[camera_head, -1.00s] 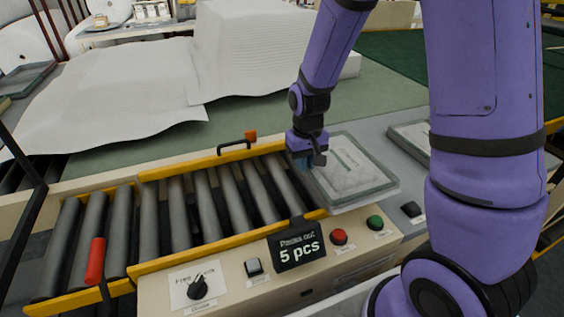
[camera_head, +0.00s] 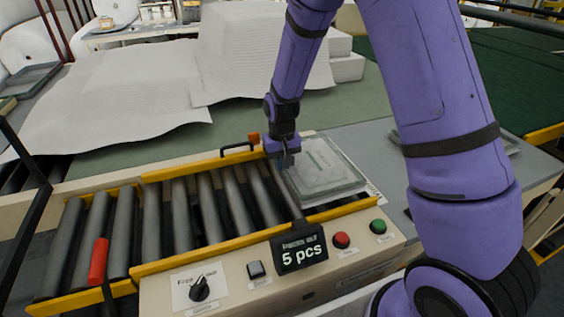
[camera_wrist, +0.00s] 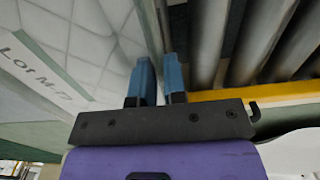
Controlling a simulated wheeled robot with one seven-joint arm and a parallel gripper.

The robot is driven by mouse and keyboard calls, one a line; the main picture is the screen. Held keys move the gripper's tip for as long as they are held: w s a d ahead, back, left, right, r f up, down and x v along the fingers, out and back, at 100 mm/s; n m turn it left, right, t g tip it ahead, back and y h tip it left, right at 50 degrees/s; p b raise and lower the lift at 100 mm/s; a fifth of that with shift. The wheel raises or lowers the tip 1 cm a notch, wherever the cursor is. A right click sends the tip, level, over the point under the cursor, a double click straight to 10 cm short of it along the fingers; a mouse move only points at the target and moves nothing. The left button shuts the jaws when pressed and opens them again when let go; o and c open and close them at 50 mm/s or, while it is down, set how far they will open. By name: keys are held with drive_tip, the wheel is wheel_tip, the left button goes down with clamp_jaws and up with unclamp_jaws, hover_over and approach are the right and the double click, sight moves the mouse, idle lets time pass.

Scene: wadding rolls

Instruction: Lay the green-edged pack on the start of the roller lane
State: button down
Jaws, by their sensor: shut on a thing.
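The green-edged pack (camera_head: 328,172) is a flat, clear-wrapped white slab with a printed label, at the right end of the roller lane (camera_head: 207,205). It lies about level; whether it touches the surface below is unclear. My gripper (camera_head: 287,162) is shut on its left edge. In the wrist view, my two blue fingers (camera_wrist: 157,82) straddle the pack's rim, and the pack (camera_wrist: 85,40), with a "Lot M-7" label, fills the upper left. The rollers (camera_wrist: 245,40) show to the right of the fingers.
Yellow rails (camera_head: 225,247) edge the lane. A control panel with a red button (camera_head: 341,240), a green button (camera_head: 378,227) and a "5 pcs" display (camera_head: 299,250) stands in front. White wadding sheets (camera_head: 110,95) lie behind. My arm partly hides another pack at right.

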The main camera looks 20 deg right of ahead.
drive_tip(key=shift+f, duration=0.55)
drive_tip(key=c, duration=1.2)
unclamp_jaws()
drive_tip(key=shift+o, duration=0.2)
drive_tip(key=shift+r, duration=0.1)
wheel_tip(320, 180, up, 13)
drive_tip(key=s+d+r+t, duration=0.1)
drive_tip(key=s+d+r, duration=0.1)
drive_tip(key=s+r, duration=0.55)
drive_tip(key=s+d+r+t, duration=0.2)
drive_tip(key=s+d+r, duration=0.1)
drive_tip(key=s+r, duration=0.4)
drive_tip(key=s+d+r+t, duration=0.1)
drive_tip(key=s+r, duration=0.1)
drive_tip(key=s, duration=0.5)
drive_tip(key=s+d+r+t, duration=0.1)
drive_tip(key=s+r, duration=0.1)
drive_tip(key=s, duration=0.6)
drive_tip(key=shift+r, duration=0.4)
